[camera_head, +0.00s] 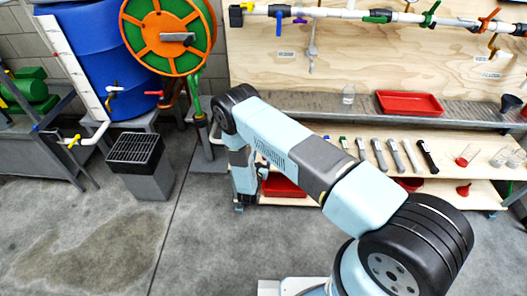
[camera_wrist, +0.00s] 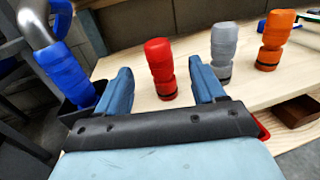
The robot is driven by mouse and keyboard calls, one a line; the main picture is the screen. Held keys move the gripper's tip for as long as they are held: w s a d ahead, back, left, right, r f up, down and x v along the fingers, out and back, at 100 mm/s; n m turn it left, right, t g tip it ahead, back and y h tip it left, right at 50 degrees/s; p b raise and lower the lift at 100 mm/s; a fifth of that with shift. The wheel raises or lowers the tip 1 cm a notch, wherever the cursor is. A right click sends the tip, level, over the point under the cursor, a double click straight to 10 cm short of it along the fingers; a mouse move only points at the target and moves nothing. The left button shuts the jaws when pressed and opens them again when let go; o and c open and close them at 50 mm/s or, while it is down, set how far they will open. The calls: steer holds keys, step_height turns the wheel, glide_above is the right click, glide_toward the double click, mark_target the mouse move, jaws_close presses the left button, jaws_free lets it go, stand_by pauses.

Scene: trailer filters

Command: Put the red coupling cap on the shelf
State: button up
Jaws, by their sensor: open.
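The red coupling cap (camera_wrist: 158,62) stands upright on a pale wooden surface (camera_wrist: 135,101) in the wrist view. My gripper (camera_wrist: 158,80) is open, with its two blue-grey fingers spread and the red cap ahead in the gap between them. I see no contact between fingers and cap. In the head view my arm reaches to the left end of the wooden bench (camera_head: 460,140); the fingers and cap cannot be made out there. A grey metal shelf (camera_head: 320,100) runs along the wall behind the bench, and a lower wooden board (camera_head: 484,188) lies under it.
In the wrist view, a grey cap (camera_wrist: 224,50) and an orange cap (camera_wrist: 275,40) stand right of the red one. A blue fitting (camera_wrist: 62,70) on a pipe is close left of my gripper. A red tray (camera_head: 408,103) occupies part of the metal shelf.

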steer(key=shift+v, duration=2.05)
steer(key=w+d+r+m+g+h, duration=0.3)
steer(key=d+r+m+h, duration=0.15)
steer(key=r, duration=0.75)
steer(key=w+d+r+m+g+h, duration=0.35)
steer(key=d+r+m, duration=0.2)
steer(key=r, duration=0.55)
steer(key=s+d+r+m+g+h, duration=0.1)
steer(key=s+d+r+m+g, duration=0.3)
steer(key=d+r, duration=0.45)
steer(key=s+d+r+m+g, duration=0.3)
steer(key=d+r+m+g, duration=0.15)
steer(key=r, duration=0.75)
steer(key=s+d+r+m+g+y, duration=0.1)
steer(key=s+d+r+m+y, duration=0.25)
steer(key=s+r, duration=0.4)
steer(key=s+d+r+m+g+y, duration=0.1)
steer(key=s+d+r+m+y, duration=0.25)
steer(key=s+r+m, duration=0.35)
steer(key=s+a+r+m+t+y, duration=0.1)
steer(key=s+r+m+t+y, duration=0.1)
steer(key=s, duration=0.7)
steer(key=s+a+r+m+t+y, duration=0.2)
steer(key=s+r+t+y, duration=0.1)
steer(key=s, duration=0.5)
steer(key=shift+s+r+y, duration=0.4)
steer(key=shift+r+y, duration=0.1)
steer(key=shift+r, duration=0.45)
